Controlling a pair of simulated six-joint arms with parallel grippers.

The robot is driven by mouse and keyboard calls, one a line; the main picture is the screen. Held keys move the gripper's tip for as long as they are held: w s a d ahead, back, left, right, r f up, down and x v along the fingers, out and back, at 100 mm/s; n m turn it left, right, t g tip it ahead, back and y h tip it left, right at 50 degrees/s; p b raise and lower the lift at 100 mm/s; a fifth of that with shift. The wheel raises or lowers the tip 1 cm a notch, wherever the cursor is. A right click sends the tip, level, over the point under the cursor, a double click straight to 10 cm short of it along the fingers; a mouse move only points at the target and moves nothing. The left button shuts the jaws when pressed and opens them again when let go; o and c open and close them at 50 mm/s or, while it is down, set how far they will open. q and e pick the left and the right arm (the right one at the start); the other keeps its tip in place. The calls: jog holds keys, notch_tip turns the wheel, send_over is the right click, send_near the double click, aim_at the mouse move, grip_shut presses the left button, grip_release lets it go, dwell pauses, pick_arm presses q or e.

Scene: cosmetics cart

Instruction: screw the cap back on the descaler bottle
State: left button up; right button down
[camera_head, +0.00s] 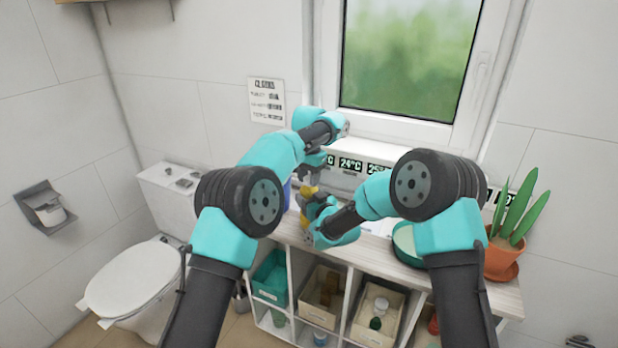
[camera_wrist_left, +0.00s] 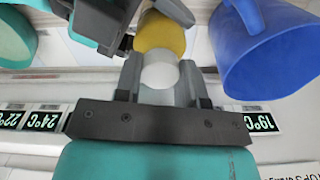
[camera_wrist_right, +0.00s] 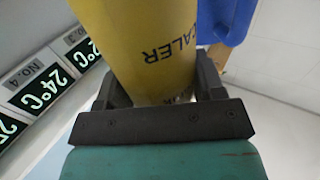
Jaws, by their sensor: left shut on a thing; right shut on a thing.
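The yellow descaler bottle (camera_head: 308,190) is above the counter near the window wall, mostly hidden by my grippers in the head view. My right gripper (camera_wrist_right: 160,90) is shut around the bottle, whose lettering "ALER" shows in the right wrist view (camera_wrist_right: 140,40). My left gripper (camera_wrist_left: 160,85) is shut on the white cap (camera_wrist_left: 160,71). In the left wrist view the cap lies in line with the yellow bottle (camera_wrist_left: 162,32) and overlaps it. I cannot tell whether cap and bottle touch or whether the thread is engaged.
A blue jug (camera_wrist_left: 265,50) stands close beside the bottle. Temperature displays (camera_head: 351,164) line the wall behind. A green bowl (camera_head: 406,244) and a potted plant (camera_head: 503,258) are on the counter's right. Bins (camera_head: 321,297) fill the shelves below.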

pick_arm(q)
jog(key=m, duration=0.6)
jog(key=shift+m, duration=0.4)
jog(key=o, duration=1.1)
jog(key=shift+r, duration=3.75)
pick_arm(e)
jog(key=shift+c, duration=0.8)
grip_release()
jog(key=shift+s, duration=0.15)
